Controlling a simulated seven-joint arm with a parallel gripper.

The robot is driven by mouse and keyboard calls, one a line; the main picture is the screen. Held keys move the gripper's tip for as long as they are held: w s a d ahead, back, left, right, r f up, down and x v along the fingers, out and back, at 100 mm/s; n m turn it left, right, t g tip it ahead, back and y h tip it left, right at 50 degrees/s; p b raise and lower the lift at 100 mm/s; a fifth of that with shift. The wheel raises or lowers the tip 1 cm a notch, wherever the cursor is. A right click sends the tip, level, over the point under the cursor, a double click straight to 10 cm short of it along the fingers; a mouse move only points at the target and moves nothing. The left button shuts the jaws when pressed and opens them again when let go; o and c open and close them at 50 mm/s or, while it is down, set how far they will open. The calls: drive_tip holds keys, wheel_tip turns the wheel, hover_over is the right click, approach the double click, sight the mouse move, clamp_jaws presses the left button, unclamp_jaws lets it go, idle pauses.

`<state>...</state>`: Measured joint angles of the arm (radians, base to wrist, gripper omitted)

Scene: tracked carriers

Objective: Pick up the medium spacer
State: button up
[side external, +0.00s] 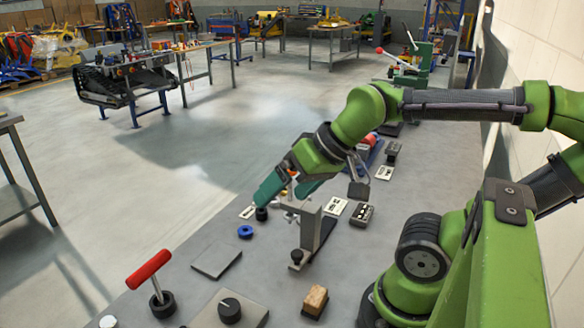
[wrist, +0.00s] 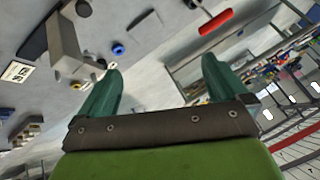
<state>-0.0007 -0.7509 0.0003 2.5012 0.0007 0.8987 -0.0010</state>
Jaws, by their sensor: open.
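My gripper (side external: 287,194) is open and empty, its green fingers pointing down over the bench; in the wrist view the two fingers (wrist: 161,70) stand wide apart with nothing between them. A blue ring (side external: 245,232) lies flat on the bench, nearer the camera than my gripper; it also shows in the wrist view (wrist: 118,49). A small dark cylinder (side external: 262,214) stands just below my left finger. I cannot tell which piece is the medium spacer. Part of the bench behind my fingers is hidden.
A grey upright bracket (side external: 310,226) stands right of my gripper. White label cards (side external: 336,207) lie beyond the bracket.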

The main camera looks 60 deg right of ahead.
drive_tip(key=c, duration=0.7)
drive_tip(key=shift+o, duration=0.2)
drive_tip(key=m+g+h, duration=0.2)
drive_tip(key=g, duration=0.5)
hover_over(274, 202)
drive_tip(key=w+d, duration=0.1)
drive_tip(key=d, duration=0.1)
wheel_tip(274, 202, down, 7)
drive_tip(key=f, duration=1.7)
drive_tip(key=shift+a, duration=0.3)
